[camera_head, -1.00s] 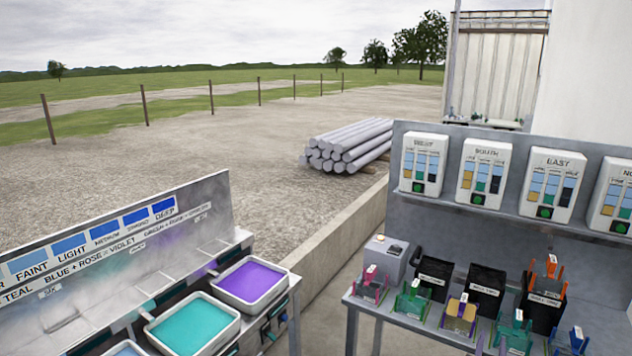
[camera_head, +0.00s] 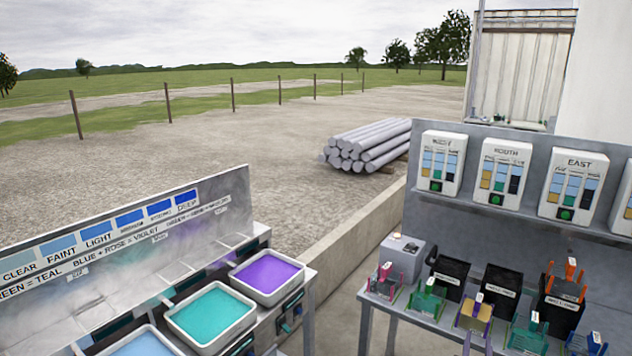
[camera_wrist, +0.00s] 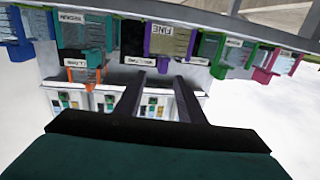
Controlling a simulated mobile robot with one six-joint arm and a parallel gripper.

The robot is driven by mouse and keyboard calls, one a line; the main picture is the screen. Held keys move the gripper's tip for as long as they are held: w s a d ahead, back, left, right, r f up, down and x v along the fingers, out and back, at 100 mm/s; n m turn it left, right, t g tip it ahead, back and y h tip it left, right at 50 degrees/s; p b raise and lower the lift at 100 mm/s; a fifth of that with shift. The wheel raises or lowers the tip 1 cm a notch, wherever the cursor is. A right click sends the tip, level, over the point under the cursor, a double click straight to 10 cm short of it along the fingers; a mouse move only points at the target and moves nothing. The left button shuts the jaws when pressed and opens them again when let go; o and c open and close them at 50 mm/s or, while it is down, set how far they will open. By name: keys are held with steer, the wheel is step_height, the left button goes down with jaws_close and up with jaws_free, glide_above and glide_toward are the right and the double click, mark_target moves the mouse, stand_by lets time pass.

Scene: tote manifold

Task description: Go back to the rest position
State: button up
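My gripper (camera_wrist: 158,88) shows only in the wrist view, which looks upside down. Its two dark fingers stand apart with nothing between them, so it is open and empty. Past the fingers are a purple-framed holder labelled FINE (camera_wrist: 170,42), black bins and white panels on the bench. The arm and gripper are not in the head view.
At left stands a bench with a violet tray (camera_head: 267,277), a teal tray (camera_head: 210,313) and a blue tray (camera_head: 143,344). At right, a bench holds coloured holders, black bins (camera_head: 500,290) and white panels (camera_head: 441,163). Gravel ground and a low wall (camera_head: 365,240) lie between.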

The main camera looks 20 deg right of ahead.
steer(key=w+a+f+n+t+y+b, duration=0.1)
steer(key=w+a+f+y, duration=0.2)
steer(key=a, duration=0.4)
steer(key=w+a+f+n+y, duration=0.1)
steer(key=w+a+f, duration=0.3)
steer(key=w+a, duration=0.2)
steer(key=w+a+f+n+t+y+b, duration=0.1)
steer(key=w+a+f+n+y, duration=0.2)
steer(key=a, duration=0.4)
steer(key=a+f+n+g+y+b, duration=0.15)
steer(key=a+f+g+y, duration=0.25)
steer(key=a+f, duration=1.4)
steer(key=s+a+f+n+g+y, duration=0.2)
steer(key=s+a+f+g, duration=0.6)
steer(key=s+a, duration=0.5)
steer(key=s+a+n+g, duration=0.1)
steer(key=s+g, duration=0.7)
steer(key=s, duration=1.1)
steer(key=shift+s+a, duration=0.15)
steer(key=shift+a, duration=0.6)
